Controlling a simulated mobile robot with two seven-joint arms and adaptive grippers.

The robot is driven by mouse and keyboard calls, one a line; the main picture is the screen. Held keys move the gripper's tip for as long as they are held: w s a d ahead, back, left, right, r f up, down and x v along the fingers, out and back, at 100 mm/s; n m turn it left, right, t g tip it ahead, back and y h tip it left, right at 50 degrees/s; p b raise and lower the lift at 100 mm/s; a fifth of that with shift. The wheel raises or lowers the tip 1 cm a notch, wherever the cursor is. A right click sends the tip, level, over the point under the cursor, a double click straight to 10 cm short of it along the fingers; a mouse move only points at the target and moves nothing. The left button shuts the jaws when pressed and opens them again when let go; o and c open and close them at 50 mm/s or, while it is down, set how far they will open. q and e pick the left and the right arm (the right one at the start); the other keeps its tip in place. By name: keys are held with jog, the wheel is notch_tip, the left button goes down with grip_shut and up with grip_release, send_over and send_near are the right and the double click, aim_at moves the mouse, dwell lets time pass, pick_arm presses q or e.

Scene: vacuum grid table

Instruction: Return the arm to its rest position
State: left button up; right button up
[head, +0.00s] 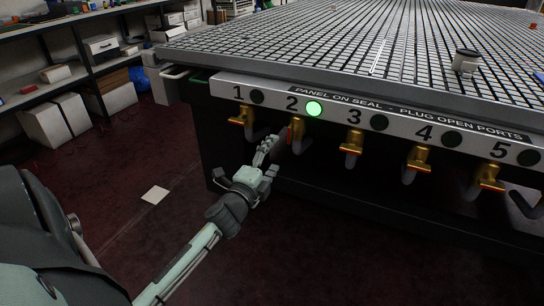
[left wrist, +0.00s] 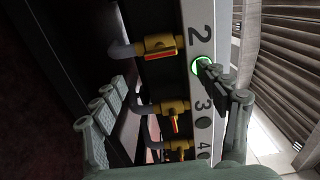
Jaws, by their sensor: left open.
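My left gripper (head: 266,153) is open and empty, in front of the table's side just below and left of valve 2 (head: 298,130). Valve 2, brass with a red handle, also shows there (left wrist: 160,48), apart from the fingers. The lamp beside number 2 (head: 314,108) glows green. In the left wrist view one finger partly overlaps this lamp (left wrist: 203,65). My right gripper is in neither view.
Brass valves 1 (head: 243,116), 3 (head: 351,145), 4 (head: 417,160) and 5 (head: 488,179) line the panel (head: 345,107); their lamps are dark. The grid table (head: 330,45) overhangs them. Open dark red floor lies left, with a pale square (head: 155,194). Shelves (head: 95,70) stand behind.

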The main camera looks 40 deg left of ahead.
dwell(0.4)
pick_arm(q)
jog(key=s+d+f+n+g+p, duration=0.25)
jog(key=s+f+n+g, duration=0.55)
jog(key=f, duration=0.6)
jog(key=s+d+f+n+g+h, duration=0.1)
jog(key=s+d+f+n+g, duration=0.1)
jog(key=s+d+f, duration=0.3)
jog(key=s+d+f+n+g+h, duration=0.1)
jog(key=s+d+f+n+g, duration=0.2)
jog(key=s, duration=0.8)
jog(key=d+f+g, duration=0.1)
jog(key=d+f, duration=0.1)
jog(key=d, duration=0.1)
jog(key=shift+s+n+g+h, duration=0.3)
jog(key=shift+s, duration=0.05)
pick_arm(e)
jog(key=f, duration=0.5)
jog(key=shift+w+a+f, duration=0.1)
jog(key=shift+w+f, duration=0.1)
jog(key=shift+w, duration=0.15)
